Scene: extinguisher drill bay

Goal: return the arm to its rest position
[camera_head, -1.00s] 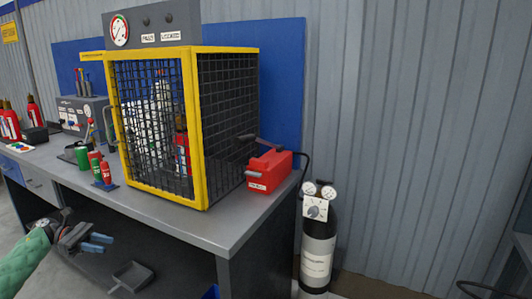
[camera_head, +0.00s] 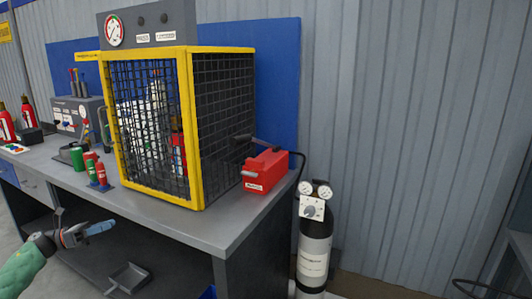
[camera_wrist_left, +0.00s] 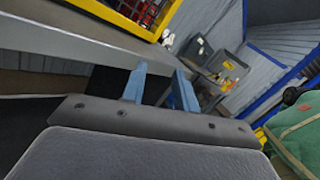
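My left gripper (camera_head: 102,228) is in front of the workbench (camera_head: 215,238), at lower left in the head view, with its green arm coming in from the corner. In the left wrist view its two blue fingers (camera_wrist_left: 158,78) stand apart with nothing between them, so it is open and empty. The grey bench edge (camera_wrist_left: 85,42) shows beyond the fingers in that view. The gripper appears clear of the bench. My right gripper is in neither view.
A yellow-framed mesh cage (camera_head: 197,130) stands on the bench, with a red pump box (camera_head: 265,170) right of it. Small red and green cylinders (camera_head: 100,172) stand near the front edge. A dark gas cylinder (camera_head: 314,240) stands right of the bench. A dustpan (camera_head: 130,276) lies low under it.

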